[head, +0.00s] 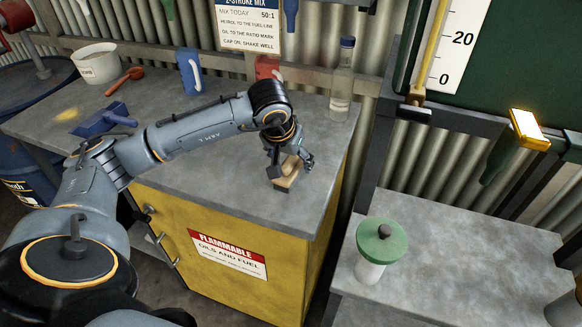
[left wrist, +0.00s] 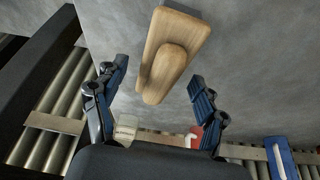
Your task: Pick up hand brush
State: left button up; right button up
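The hand brush (head: 287,178) has a light wooden body with dark bristles under it. It lies on the grey top of the yellow cabinet, near the front right part. In the left wrist view the wooden brush (left wrist: 171,55) shows from above, with a raised grip along its middle. My left gripper (head: 290,158) is just above the brush. In the left wrist view its two fingers (left wrist: 153,83) are spread apart, one on each side of the brush's near end, with gaps to the wood. My right gripper is not in view.
A clear bottle (head: 341,82) stands behind the brush. A blue can (head: 190,72), a red can (head: 267,68), a blue dustpan-like tool (head: 104,120) and a white tub (head: 97,64) stand farther back or left. A green-lidded jar (head: 380,250) is on the lower bench at right.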

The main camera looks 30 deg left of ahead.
pick_arm(q)
jog(key=c, duration=1.3)
jog(key=shift+o, duration=0.2)
jog(key=shift+r, duration=0.1)
jog(key=shift+r, duration=0.2)
notch_tip(320, 180, up, 2)
jog(key=shift+w+r, duration=0.1)
jog(key=s+a+r+b, duration=0.4)
jog(key=s+a+r, duration=0.4)
jog(key=s+r, duration=0.2)
jog(key=shift+s, duration=0.9)
jog(key=shift+r, duration=0.1)
